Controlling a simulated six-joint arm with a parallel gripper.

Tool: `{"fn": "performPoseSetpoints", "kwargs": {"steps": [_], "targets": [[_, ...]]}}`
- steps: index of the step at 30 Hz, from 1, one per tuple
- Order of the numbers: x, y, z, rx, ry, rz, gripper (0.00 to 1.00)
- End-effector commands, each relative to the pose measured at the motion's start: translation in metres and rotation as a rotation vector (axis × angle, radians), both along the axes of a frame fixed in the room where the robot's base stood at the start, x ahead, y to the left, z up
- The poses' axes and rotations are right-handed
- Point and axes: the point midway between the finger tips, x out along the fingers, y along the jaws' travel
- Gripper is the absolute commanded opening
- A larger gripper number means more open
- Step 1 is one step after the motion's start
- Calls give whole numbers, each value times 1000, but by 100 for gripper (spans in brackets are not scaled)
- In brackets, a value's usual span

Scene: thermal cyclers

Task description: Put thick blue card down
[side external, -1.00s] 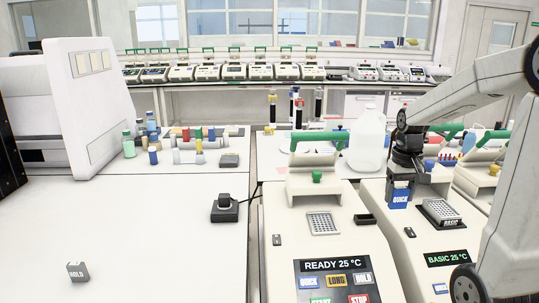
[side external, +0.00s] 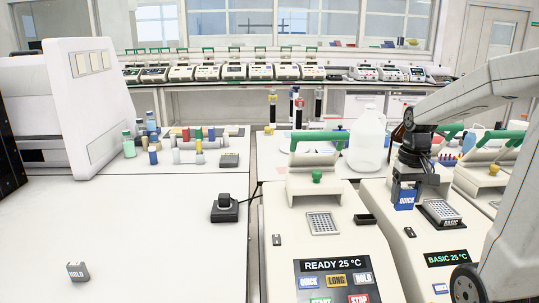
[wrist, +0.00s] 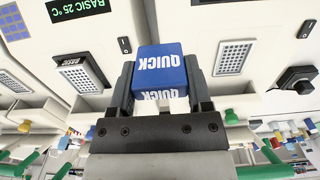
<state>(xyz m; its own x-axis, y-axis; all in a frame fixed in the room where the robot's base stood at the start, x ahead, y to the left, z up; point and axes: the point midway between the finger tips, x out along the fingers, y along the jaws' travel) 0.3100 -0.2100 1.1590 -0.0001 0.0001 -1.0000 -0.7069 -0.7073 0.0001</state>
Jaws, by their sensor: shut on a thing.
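The thick blue card (side external: 405,199) is a blue block marked QUICK. My gripper (side external: 407,188) is shut on it and holds it above the right-hand cycler, left of that machine's well block. In the wrist view the card (wrist: 160,72) sits between the two dark fingers of my gripper (wrist: 160,85), its lettering upside down. Whether the card's underside touches anything is hard to tell.
A cycler reading READY 25 °C (side external: 335,266) stands at front centre, and one reading BASIC 25 °C (side external: 452,258) at right. A grey HOLD block (side external: 78,271) lies on the mostly clear left bench (side external: 140,225). A black device (side external: 225,208) and a white jug (side external: 367,142) stand nearby.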

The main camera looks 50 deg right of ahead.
Motion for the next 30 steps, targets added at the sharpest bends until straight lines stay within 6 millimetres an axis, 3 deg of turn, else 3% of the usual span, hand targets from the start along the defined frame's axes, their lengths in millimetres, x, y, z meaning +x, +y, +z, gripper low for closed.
{"fn": "performPoseSetpoints", "kwargs": {"steps": [5,11,20,30], "targets": [[5,1,0,0,0,20,7],[24,8,-2,1,1,109,7],[79,37,-7,1,1,372,7],[145,94,-18,2,0,711,7]]}}
